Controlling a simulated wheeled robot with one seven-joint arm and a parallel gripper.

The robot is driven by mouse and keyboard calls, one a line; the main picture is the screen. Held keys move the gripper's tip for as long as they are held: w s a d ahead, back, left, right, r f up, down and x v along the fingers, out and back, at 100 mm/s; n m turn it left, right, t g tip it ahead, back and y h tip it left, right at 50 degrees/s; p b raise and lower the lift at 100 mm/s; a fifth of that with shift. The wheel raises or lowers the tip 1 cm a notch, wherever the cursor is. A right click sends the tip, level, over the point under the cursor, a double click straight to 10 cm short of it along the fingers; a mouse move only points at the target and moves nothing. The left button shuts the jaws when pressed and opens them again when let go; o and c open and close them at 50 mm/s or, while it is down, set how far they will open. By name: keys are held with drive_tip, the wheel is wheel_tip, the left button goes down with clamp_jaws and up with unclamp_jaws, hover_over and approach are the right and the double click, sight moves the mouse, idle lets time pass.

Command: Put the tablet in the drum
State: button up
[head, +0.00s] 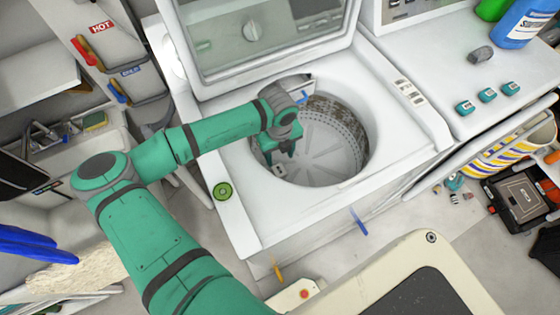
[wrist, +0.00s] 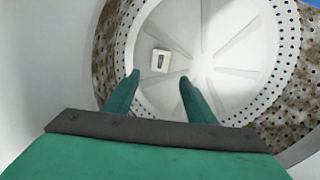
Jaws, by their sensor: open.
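The drum (head: 345,120) is the round, perforated metal tub of the open top-load washer; its ribbed floor also fills much of the wrist view (wrist: 225,100). A small whitish rectangular block with a dark mark, which looks like the tablet (wrist: 160,61), lies on the drum floor. It also shows in the head view (head: 279,170), just below my fingertips. My gripper (head: 279,158) reaches down inside the drum opening. In the wrist view its two green fingers (wrist: 158,80) are apart with nothing between them, and the block appears beyond them, clear of both.
The washer's raised lid (head: 250,40) stands behind the opening, close to my arm. Several small teal boxes (head: 487,95) and a blue bottle (head: 522,25) stand on the neighbouring machine at right.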

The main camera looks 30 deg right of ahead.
wheel_tip(320, 180, up, 6)
drive_tip(key=shift+w+f, duration=0.1)
idle(0.5)
